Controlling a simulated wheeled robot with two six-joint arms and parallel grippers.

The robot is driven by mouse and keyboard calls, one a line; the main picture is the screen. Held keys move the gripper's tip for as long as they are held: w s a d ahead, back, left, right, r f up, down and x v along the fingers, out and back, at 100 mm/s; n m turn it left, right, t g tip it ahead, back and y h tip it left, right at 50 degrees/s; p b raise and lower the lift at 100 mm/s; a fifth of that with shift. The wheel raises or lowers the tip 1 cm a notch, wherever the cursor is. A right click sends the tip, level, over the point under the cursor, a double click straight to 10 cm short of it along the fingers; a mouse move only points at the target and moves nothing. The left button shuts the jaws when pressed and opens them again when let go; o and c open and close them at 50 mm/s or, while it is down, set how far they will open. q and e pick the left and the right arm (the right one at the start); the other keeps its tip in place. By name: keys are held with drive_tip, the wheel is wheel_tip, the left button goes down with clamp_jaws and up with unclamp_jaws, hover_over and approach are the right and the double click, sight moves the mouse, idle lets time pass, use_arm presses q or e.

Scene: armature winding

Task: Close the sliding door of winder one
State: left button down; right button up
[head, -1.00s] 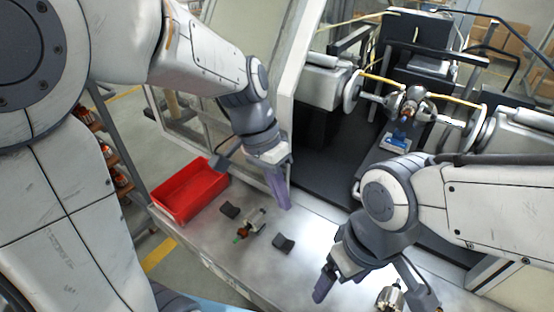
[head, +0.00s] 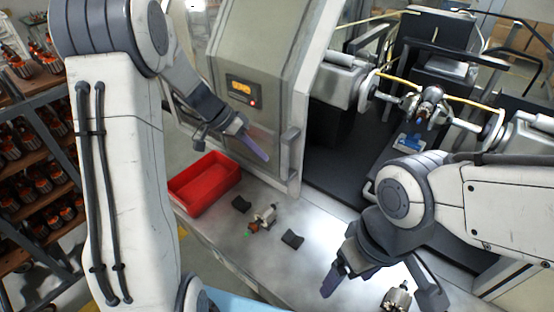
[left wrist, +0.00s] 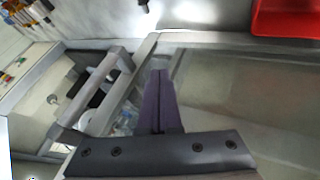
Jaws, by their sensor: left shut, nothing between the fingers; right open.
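The winder's sliding door (head: 225,65) stands open at the left of the machine's opening in the head view. A grey upright bar handle (head: 290,155) is on its right edge; the handle also shows in the left wrist view (left wrist: 95,88), left of the fingers. My left gripper (head: 258,150) is shut and empty. It hangs in front of the door, left of the handle and apart from it; its fingers also show in the left wrist view (left wrist: 160,95). My right gripper (head: 383,288) is open, low at the right over the table, beside an armature (head: 398,298).
A red bin (head: 204,186) sits on the table (head: 225,232) at the left. An armature (head: 262,219) and two dark blocks lie on the table. The winder's opening (head: 345,165) shows an armature (head: 428,103) between spindles. Shelves with parts (head: 45,150) stand at far left.

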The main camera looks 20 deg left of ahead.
use_arm(q)
drive_tip(key=d+p, duration=0.1)
drive_tip(key=d+f, duration=0.1)
drive_tip(key=d, duration=0.1)
drive_tip(key=s+d+f+p, duration=0.1)
drive_tip(key=d, duration=0.1)
drive_tip(key=shift+s+p, duration=0.1)
drive_tip(key=shift+p, duration=0.2)
use_arm(e)
wheel_tip(320, 180, up, 3)
drive_tip(key=shift+r, duration=0.1)
